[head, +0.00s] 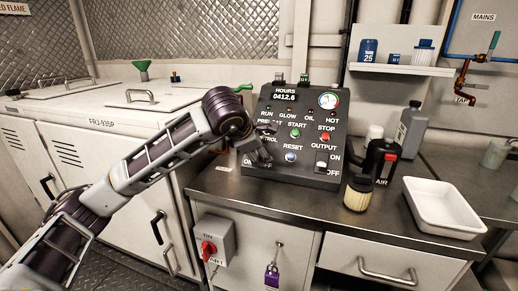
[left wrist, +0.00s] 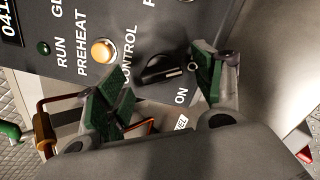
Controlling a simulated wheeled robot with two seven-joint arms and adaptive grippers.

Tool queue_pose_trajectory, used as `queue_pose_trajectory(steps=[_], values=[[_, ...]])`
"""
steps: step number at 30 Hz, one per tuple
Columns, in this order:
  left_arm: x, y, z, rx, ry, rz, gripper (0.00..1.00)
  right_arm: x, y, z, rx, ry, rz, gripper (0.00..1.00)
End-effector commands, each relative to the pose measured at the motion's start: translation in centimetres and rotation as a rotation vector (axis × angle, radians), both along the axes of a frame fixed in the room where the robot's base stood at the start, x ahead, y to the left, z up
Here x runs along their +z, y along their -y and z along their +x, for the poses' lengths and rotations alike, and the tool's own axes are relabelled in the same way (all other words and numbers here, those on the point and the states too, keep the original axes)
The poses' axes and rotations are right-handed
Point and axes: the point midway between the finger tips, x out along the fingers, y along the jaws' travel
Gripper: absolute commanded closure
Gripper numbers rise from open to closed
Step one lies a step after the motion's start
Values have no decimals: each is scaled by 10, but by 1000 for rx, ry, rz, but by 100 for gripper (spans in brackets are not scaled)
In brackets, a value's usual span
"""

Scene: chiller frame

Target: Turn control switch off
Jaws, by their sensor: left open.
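The control panel (head: 303,122) is a dark sloped box on the steel counter. In the left wrist view the control switch (left wrist: 158,70) is a black rotary knob with a pale mark near its right end, beside the words CONTROL and ON. My left gripper (left wrist: 162,86) is open, its green-padded fingers on either side of the knob; contact cannot be told. In the head view my left gripper (head: 258,158) is at the panel's lower left and covers the switch and part of its lettering. My right gripper is in neither view.
An amber PREHEAT button (left wrist: 104,51) is close to the left finger. The blue RESET button (head: 291,157) and an ON/OFF output switch (head: 322,164) sit farther right. A filter (head: 358,193), black canister (head: 380,160) and white tray (head: 441,207) stand right of the panel.

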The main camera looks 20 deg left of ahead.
Motion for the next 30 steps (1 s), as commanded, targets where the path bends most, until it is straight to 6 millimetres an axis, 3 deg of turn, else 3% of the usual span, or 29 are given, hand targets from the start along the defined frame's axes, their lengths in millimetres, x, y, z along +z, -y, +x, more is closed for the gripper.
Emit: queue_pose_trajectory(steps=[18, 30], values=[[59, -8, -62, 2, 1, 0, 32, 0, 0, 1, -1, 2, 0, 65], [72, -10, -78, 1, -2, 0, 32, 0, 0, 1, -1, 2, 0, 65]])
